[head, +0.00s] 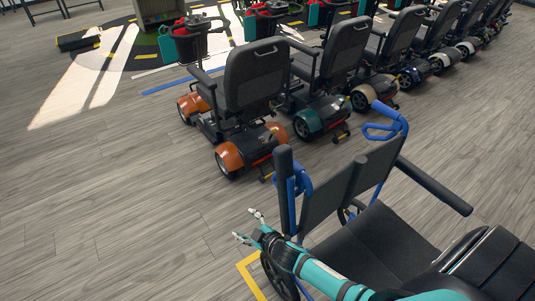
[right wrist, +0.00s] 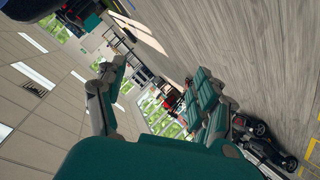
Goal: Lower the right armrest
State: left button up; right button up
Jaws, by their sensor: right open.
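A wheelchair with a dark seat (head: 372,245) and blue frame stands at the lower right of the head view, its seat side towards me. Its armrest on the picture's left (head: 284,190) stands upright beside the backrest. The other armrest (head: 435,186) lies lowered, sloping out to the right. My right gripper (head: 245,224) is open and empty, just left of the upright armrest and apart from it, pointing away from the chair. In the right wrist view, its teal fingers are spread with nothing between them. Neither armrest can be made out there. My left gripper is not in view.
A row of mobility scooters (head: 255,75) runs across the back, the nearest with orange fenders. A wheelchair wheel (head: 278,276) shows below my right arm. Yellow tape (head: 248,274) marks the floor there. The wooden floor on the left (head: 100,200) is clear.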

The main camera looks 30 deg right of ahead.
jog(key=w+a+r+n+t+y+p, duration=0.1)
jog(key=w+a+r+n+y, duration=0.2)
jog(key=r, duration=0.7)
jog(key=w+a+r+n+t+y+p, duration=0.1)
jog(key=w+a+r+n+t+y, duration=0.2)
jog(key=r, duration=0.6)
jog(key=a+r+n+g+y+p, duration=0.1)
jog(key=a+r+n+g+y, duration=0.25)
jog(key=r+n, duration=0.3)
jog(key=a+r+n+g+y, duration=0.3)
jog(key=r+n+g+y, duration=0.1)
jog(key=r+n, duration=0.25)
notch_tip(320, 180, up, 9)
jog(key=n+g+h+p, duration=0.3)
jog(key=n+g+h, duration=0.65)
jog(key=h, duration=0.65)
send_over(283, 162)
jog(key=w+d, duration=0.2)
jog(key=shift+m, duration=0.35)
jog(key=f+p, duration=0.1)
jog(key=f, duration=0.4)
jog(key=f+p, duration=0.2)
jog(key=f, duration=0.4)
jog(key=f+p, duration=0.1)
jog(key=f, duration=0.5)
jog(key=shift+a+f, duration=0.15)
jog(key=shift+a, duration=0.15)
jog(key=shift+c, duration=0.2)
jog(key=shift+w, duration=0.1)
grip_shut()
